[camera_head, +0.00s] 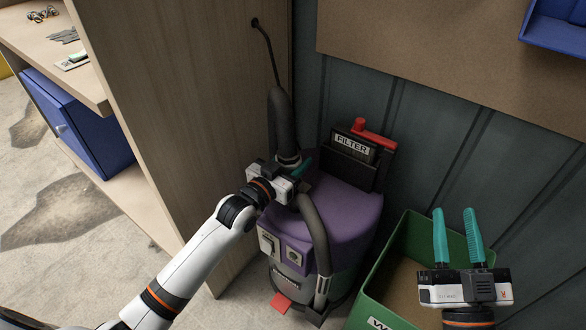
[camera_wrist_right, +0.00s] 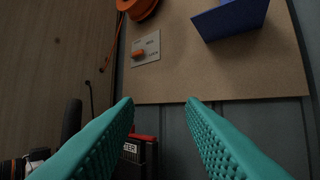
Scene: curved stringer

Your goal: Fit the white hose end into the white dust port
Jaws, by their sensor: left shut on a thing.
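My left gripper (camera_head: 301,167) is shut on the dark grey hose (camera_head: 316,228) above the purple vacuum (camera_head: 345,212). Its body hides much of the grip. One hose length runs from there down to a metallic fitting at the vacuum's front. Another thick length (camera_head: 280,115) rises behind the gripper along the wooden panel, with a pale ring (camera_head: 289,160) at its lower end. I cannot tell whether this ring is the white hose end or the dust port. My right gripper (camera_head: 457,213) is open and empty above the green bin; its fingers show in the right wrist view (camera_wrist_right: 158,103).
The green bin (camera_head: 455,233) stands right of the vacuum. A FILTER box (camera_head: 352,150) with a red handle stands behind the lid. A wooden panel (camera_head: 180,90) rises at left. A blue tray (camera_head: 556,30) hangs at upper right. An orange reel (camera_wrist_right: 138,8) is high on the wall.

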